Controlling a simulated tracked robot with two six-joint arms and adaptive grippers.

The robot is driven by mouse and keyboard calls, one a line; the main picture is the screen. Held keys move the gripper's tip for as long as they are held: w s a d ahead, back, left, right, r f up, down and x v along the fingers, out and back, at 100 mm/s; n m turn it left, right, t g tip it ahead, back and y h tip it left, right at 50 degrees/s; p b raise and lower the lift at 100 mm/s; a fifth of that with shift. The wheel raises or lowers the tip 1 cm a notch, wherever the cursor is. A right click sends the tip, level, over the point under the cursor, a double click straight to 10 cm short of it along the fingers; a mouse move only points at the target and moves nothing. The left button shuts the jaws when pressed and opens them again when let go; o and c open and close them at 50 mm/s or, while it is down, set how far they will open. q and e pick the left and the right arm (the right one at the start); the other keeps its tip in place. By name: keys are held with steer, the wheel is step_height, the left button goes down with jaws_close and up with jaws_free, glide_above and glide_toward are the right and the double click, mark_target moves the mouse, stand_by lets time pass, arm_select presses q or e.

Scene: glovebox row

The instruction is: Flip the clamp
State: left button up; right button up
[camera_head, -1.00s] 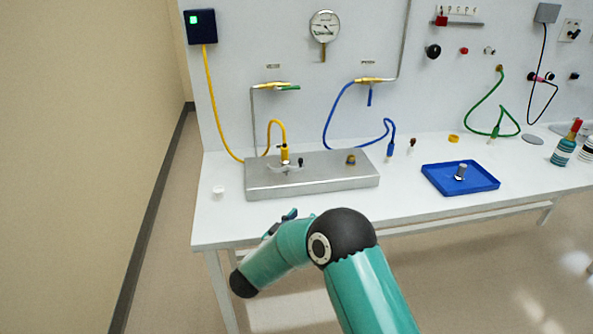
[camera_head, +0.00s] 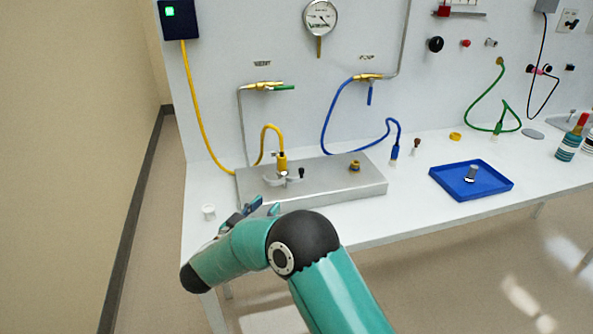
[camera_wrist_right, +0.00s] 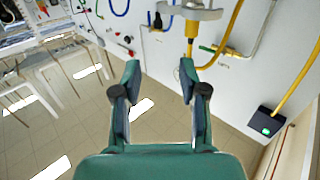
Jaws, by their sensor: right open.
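The clamp (camera_head: 283,179) is a small grey fitting with a black knob. It sits at the foot of the yellow hose's connector (camera_head: 281,162) on the metal plate (camera_head: 330,182). My right gripper (camera_head: 258,207) is at the plate's front left edge, short of the clamp, partly hidden by my own arm. In the right wrist view the gripper (camera_wrist_right: 158,72) is open, with nothing between its fingers. The grey clamp (camera_wrist_right: 192,11) shows at the top of that view, beyond the fingertips and apart from them. My left gripper is out of view.
A small white cup (camera_head: 208,212) stands left of my right gripper. A brass fitting (camera_head: 355,166) sits on the plate's right side. A blue tray (camera_head: 450,184) holding a metal piece is further right. The blue hose (camera_head: 331,115) hangs behind the plate.

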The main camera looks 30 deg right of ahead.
mark_target(300, 173)
steer(key=p+x, duration=0.3)
steer(key=x, duration=1.4)
steer(key=shift+s+r, duration=0.1)
steer(key=shift+s, duration=0.05)
jaws_close()
